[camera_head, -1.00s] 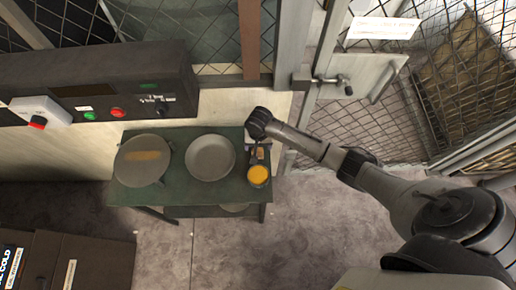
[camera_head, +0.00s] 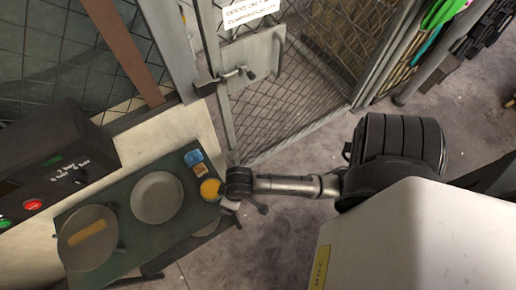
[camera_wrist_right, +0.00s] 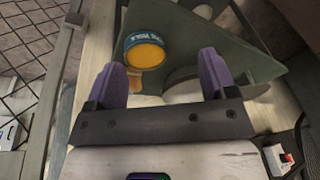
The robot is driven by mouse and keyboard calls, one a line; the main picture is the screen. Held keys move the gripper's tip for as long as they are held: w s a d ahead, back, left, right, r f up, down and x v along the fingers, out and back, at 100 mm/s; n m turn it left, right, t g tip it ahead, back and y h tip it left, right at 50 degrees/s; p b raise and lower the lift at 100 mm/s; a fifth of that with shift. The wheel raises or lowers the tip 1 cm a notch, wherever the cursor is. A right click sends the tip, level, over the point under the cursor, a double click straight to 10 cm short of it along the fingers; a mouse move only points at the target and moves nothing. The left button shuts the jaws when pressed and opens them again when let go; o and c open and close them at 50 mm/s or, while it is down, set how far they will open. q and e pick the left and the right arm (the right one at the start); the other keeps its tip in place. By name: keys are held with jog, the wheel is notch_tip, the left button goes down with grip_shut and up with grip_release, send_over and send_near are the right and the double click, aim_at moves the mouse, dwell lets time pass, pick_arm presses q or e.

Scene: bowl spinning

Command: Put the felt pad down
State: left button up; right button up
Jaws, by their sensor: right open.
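My right gripper (camera_head: 250,214) hangs off the right end of the green table (camera_head: 150,236). In the right wrist view its two purple fingers (camera_wrist_right: 168,80) are wide apart with nothing between them. A tan-orange oblong patch (camera_head: 88,239), which may be the felt pad, lies on the grey round plate (camera_head: 72,252) at the table's left. A blue-rimmed tin with a yellow-orange face (camera_head: 210,189) stands at the right end, near my gripper; it also shows beyond the fingers in the right wrist view (camera_wrist_right: 145,55). My left gripper is out of view.
A pale grey bowl (camera_head: 157,197) sits mid-table. Small blue and orange items (camera_head: 196,162) lie at the back right. A dark control box (camera_head: 50,160) stands behind on the left. A mesh gate (camera_head: 300,85) is beyond; the floor right of the table is clear.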

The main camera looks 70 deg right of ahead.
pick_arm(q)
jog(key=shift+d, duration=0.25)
pick_arm(e)
jog(key=s+d+r+n+t, duration=0.1)
jog(key=s+r+n, duration=0.1)
jog(key=s+r, duration=0.3)
jog(key=s, duration=0.3)
jog(key=shift+s+d+r+h, duration=0.15)
jog(key=shift+s+r+h, duration=0.15)
jog(key=shift+s+h, duration=0.1)
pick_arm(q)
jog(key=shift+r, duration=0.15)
pick_arm(e)
jog(key=shift+r, duration=0.1)
